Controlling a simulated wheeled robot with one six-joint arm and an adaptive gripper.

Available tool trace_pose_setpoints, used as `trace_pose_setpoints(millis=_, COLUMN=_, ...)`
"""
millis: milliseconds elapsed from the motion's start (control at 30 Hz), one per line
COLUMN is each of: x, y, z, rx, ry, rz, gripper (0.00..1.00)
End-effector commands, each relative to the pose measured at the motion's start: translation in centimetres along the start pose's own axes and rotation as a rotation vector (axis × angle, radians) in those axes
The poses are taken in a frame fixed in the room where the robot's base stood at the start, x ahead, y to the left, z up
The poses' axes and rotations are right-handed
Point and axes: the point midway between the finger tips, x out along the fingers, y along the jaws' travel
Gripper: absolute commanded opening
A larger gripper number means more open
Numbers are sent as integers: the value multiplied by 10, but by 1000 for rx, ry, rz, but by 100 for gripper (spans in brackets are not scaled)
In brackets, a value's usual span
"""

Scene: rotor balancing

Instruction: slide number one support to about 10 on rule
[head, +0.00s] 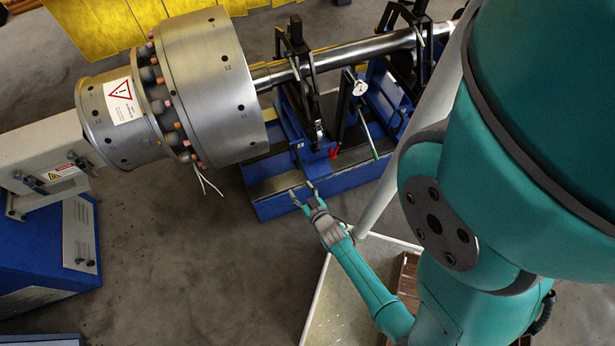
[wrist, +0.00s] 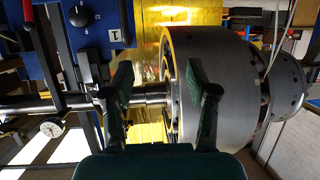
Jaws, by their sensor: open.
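The number one support (head: 300,135) is a blue carriage with a black upright frame around the shiny shaft (head: 375,47). It sits on the blue bed (head: 330,182). In the wrist view its blue face bears a white plate marked I (wrist: 115,35) and a black knob (wrist: 80,16). My gripper (head: 305,192) is open and empty by the bed's front edge, below the support. Its two dark fingers (wrist: 162,85) stand apart in the wrist view, in front of the shaft and rotor. I cannot make out the rule or its numbers.
The large steel rotor (head: 212,85) overhangs to the left of the support. A second support (head: 408,65) stands farther right, with a dial gauge (head: 360,88) between. A blue-and-grey machine (head: 50,235) is at left. Floor (head: 175,255) between is clear.

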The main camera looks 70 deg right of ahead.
Motion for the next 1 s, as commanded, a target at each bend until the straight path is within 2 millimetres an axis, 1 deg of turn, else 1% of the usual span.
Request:
trace_pose_setpoints(millis=33, x=18, y=14, z=2, rx=12, ry=-2, rz=34, gripper=58)
trace_pose_setpoints(millis=100, x=34, y=29, z=6, rx=24, ry=-5, rz=64, gripper=58)
trace_pose_setpoints(millis=200, x=49, y=43, z=9, rx=34, ry=-10, rz=94, gripper=58)
trace_pose_setpoints(millis=300, x=57, y=51, z=10, rx=40, ry=-12, rz=108, gripper=58)
trace_pose_setpoints(millis=467, x=67, y=54, z=11, rx=42, ry=-12, rz=111, gripper=58)
trace_pose_setpoints(millis=567, x=77, y=54, z=11, rx=42, ry=-12, rz=111, gripper=58)
trace_pose_setpoints(millis=1000, x=132, y=60, z=11, rx=41, ry=-12, rz=111, gripper=58)
